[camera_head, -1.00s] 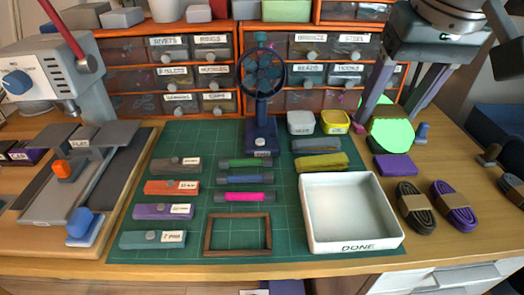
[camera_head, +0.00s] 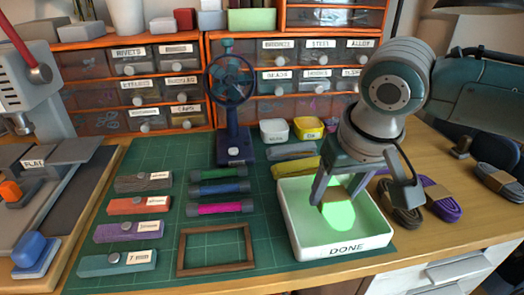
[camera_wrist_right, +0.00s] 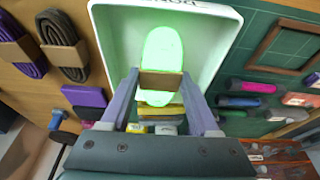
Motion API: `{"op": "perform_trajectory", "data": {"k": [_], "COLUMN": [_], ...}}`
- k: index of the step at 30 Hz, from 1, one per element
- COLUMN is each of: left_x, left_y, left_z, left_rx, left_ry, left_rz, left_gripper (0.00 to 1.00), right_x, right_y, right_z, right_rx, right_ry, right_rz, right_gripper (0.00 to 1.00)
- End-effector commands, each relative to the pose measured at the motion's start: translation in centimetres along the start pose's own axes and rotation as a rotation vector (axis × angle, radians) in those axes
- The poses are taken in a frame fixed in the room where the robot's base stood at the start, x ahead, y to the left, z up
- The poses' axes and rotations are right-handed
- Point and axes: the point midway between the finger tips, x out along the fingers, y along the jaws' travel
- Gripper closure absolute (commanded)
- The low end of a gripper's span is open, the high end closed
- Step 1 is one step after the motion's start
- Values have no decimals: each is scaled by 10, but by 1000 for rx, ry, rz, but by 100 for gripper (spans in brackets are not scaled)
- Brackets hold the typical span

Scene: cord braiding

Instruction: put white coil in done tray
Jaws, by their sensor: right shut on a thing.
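The coil (camera_head: 340,216) shows as a bright, glowing green-white loop with a tan band around its middle. My right gripper (camera_head: 336,196) is shut on it at the band and points down over the white done tray (camera_head: 345,250). The coil hangs upright within the tray's outline; I cannot tell if it touches the floor. The right wrist view shows the coil (camera_wrist_right: 161,48) between the two fingers (camera_wrist_right: 160,78), with the tray (camera_wrist_right: 112,35) behind it. Nothing else shows in the tray. My left gripper is not in view.
Dark and purple coils (camera_head: 440,200) lie right of the tray, partly behind my gripper. A blue fan (camera_head: 232,120) stands further back.

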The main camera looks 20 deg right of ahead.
Motion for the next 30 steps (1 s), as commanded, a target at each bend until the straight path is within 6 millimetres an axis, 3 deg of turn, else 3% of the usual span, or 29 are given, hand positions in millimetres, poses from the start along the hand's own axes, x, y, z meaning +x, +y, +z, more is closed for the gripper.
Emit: {"op": "perform_trajectory", "data": {"k": [1, 4, 16, 17, 24, 30], "left_x": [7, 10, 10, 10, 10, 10], "left_y": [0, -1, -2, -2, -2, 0], "left_z": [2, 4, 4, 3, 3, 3], "left_rx": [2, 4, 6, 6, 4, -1], "left_ry": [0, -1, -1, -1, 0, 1], "left_rz": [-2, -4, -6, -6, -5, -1], "left_gripper": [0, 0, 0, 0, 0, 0], "right_x": [12, 23, 27, 27, 27, 26], "right_y": [0, 0, 0, 0, 0, 0], "right_z": [4, 7, 8, 8, 8, 8], "right_rx": [1, 1, 1, 1, 1, 1], "right_ry": [-2, -1, 0, 0, 0, 0], "right_rz": [0, -1, 0, 0, 0, 0], "right_gripper": [100, 100, 100, 37, 10, 8]}}
